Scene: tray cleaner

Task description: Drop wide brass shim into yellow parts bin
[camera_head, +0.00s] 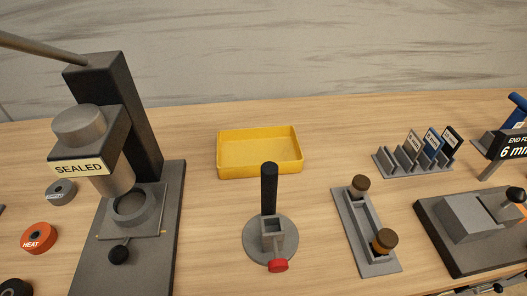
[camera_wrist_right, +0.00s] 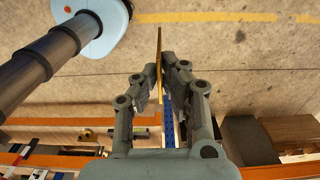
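The yellow parts bin (camera_head: 260,170) sits open on the wooden bench, a little left of centre in the head view, and looks empty. In the right wrist view my right gripper (camera_wrist_right: 162,66) is closed on a thin brass-coloured strip, the shim (camera_wrist_right: 159,42), seen nearly edge-on and sticking out past the fingertips. Its width cannot be judged from this angle. The bin does not show in the wrist view. My left gripper is in neither view.
A press marked SEALED (camera_head: 110,160) stands left of the bin. A post on a round base (camera_head: 270,238) stands in front of it. A slotted fixture (camera_head: 366,225), a rack with labelled cards (camera_head: 415,160) and a grey block fixture (camera_head: 470,225) are to the right. Bench behind the bin is clear.

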